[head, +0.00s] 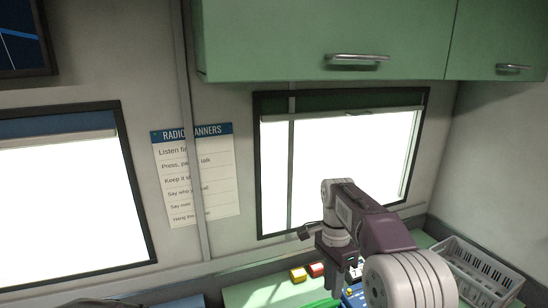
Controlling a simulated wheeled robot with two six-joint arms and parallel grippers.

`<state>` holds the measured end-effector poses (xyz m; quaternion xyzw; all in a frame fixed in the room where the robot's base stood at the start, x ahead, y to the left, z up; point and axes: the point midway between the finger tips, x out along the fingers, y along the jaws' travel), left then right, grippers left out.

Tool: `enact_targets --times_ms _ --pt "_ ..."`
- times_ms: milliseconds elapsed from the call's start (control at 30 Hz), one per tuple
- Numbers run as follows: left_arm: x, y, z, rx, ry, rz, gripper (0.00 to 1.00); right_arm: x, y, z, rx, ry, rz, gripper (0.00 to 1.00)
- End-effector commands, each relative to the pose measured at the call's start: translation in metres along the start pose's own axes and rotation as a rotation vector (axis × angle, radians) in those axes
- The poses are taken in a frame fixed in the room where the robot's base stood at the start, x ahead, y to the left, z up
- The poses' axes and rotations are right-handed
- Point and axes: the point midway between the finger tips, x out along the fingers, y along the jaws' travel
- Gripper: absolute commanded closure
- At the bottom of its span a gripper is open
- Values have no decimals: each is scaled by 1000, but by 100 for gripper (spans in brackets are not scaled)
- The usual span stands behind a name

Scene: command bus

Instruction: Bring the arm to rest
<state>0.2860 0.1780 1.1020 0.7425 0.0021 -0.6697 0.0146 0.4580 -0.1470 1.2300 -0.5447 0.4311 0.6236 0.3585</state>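My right arm comes in from the lower right, raised in front of the window and above the counter (262,292). Its dark gripper (330,268) hangs at the arm's far end, over the counter. The fingers are small and partly lost against the things behind, so their opening cannot be made out. I see nothing clearly held in it. My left gripper is not in view.
A yellow block (298,275) and a red block (316,269) sit on the counter left of the gripper. A blue item (352,293) lies partly behind my arm. A white basket (478,268) stands at right. Green cupboards (300,40) hang above.

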Motion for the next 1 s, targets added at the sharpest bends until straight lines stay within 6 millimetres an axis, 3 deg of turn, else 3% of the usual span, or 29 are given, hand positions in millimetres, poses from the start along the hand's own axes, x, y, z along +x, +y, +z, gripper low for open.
enact_targets --times_ms 33,167,300,500,567,733,1000 --pt "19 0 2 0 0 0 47 20 14 -1 -38 -1 -12 80" --pt "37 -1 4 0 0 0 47 59 52 2 -187 2 -49 80" --pt "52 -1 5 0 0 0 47 112 95 11 -387 17 -86 80" --pt "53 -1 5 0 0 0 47 184 155 33 -752 52 -114 80" --pt "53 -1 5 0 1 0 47 204 167 38 -877 65 -116 80" --pt "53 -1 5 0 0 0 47 206 143 28 -1116 191 -191 80" --pt "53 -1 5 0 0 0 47 205 142 28 -1161 198 -189 80"
